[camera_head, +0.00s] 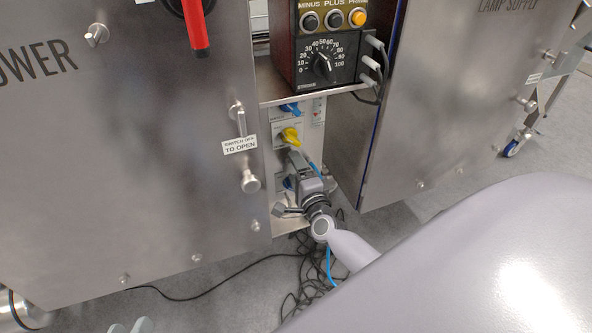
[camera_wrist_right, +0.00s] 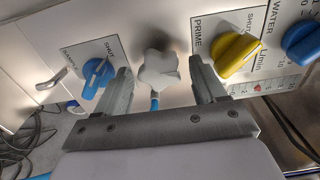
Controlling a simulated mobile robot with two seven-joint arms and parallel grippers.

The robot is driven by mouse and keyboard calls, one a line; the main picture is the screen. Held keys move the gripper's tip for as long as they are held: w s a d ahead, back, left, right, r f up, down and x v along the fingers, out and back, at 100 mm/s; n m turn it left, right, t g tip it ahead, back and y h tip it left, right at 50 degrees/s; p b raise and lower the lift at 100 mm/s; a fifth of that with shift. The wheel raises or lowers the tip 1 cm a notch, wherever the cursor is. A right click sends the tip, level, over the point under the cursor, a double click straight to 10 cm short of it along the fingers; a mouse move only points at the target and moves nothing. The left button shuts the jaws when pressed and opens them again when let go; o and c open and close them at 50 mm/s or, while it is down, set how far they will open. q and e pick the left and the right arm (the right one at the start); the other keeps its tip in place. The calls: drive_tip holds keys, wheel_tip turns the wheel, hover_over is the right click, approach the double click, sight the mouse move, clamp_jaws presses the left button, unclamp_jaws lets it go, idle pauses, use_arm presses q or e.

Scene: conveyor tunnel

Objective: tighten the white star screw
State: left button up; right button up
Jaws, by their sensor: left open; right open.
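The white star screw (camera_wrist_right: 158,70) is on the white panel, between a yellow knob (camera_wrist_right: 235,52) and a blue knob (camera_wrist_right: 97,76). In the right wrist view it sits between the two spread fingers of my right gripper (camera_wrist_right: 162,76), with a visible gap on each side. In the head view my right gripper (camera_head: 297,160) reaches into the gap between the steel cabinets, and its body hides the screw there. My left gripper's jaws are not visible; only small light grey rounded parts show at the bottom left edge of the head view.
Above the gripper are the yellow knob (camera_head: 290,136), another blue knob (camera_head: 290,109) and a shelf with a dial box (camera_head: 325,62). Steel cabinet doors (camera_head: 130,150) and (camera_head: 460,100) flank the narrow opening. Cables lie on the floor.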

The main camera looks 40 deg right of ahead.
use_arm(q)
drive_tip(key=shift+s+a+y+p, duration=0.3)
drive_tip(key=shift+a+y+p, duration=0.3)
drive_tip(key=shift+a+p, duration=0.3)
use_arm(e)
drive_tip(key=v, duration=0.7)
use_arm(q)
drive_tip(key=shift+d, duration=0.1)
drive_tip(key=shift+r, duration=0.2)
idle(1.0)
